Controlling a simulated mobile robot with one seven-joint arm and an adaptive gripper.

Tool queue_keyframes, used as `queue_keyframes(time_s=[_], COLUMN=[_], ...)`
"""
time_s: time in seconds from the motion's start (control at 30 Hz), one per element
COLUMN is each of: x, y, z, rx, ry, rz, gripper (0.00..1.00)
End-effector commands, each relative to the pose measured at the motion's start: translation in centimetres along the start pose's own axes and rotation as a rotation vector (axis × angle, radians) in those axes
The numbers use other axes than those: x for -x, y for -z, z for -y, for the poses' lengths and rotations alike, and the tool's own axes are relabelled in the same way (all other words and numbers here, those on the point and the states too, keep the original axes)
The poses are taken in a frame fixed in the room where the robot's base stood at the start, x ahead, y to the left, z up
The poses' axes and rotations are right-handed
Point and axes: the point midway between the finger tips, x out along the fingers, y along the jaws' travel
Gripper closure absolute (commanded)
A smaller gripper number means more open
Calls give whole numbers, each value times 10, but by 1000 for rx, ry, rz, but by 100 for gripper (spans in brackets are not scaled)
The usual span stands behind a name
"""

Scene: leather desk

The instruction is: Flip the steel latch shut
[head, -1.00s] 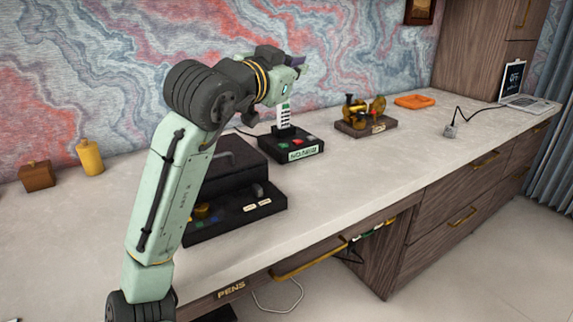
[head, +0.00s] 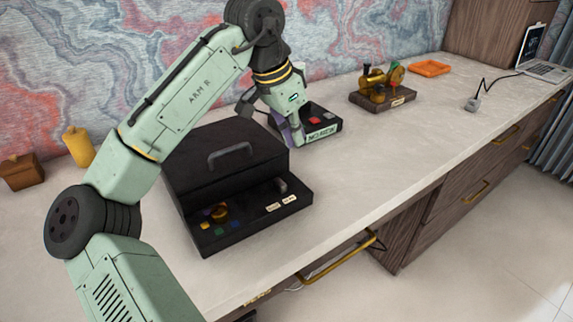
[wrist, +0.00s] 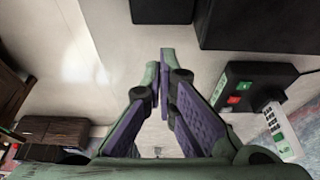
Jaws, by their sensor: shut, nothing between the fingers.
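A black box (head: 225,135) with a grey bar handle on its lid stands on the desk, lid down. Its front ledge (head: 255,222) carries coloured buttons, a brass knob and two small labels. A small greyish piece (head: 281,186) sits at the ledge's right end. It may be the steel latch, but it is too small to tell how it lies. My gripper (head: 297,138) is shut and empty, pointing down behind and right of the box, beside the black control block. In the wrist view the fingertips (wrist: 160,60) meet; dark box edges show at the top.
The black control block (head: 325,124) with buttons is close to my gripper; its white stick (wrist: 275,125) shows in the wrist view. Farther right are a wooden base with brass parts (head: 382,98), an orange tray (head: 430,68) and a laptop (head: 545,70).

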Motion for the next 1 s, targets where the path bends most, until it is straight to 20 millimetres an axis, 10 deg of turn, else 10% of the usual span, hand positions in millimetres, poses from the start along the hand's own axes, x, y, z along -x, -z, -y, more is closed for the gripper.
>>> queue_keyframes(time_s=[0.37, 0.87, 1.0], x=[-4, -97, -91], y=[0, 0, -19], z=[0, 0, 1], rx=[0, 0, 4], ry=[1, 0, 5], rz=[-1, 1, -2], gripper=[100, 100, 100])
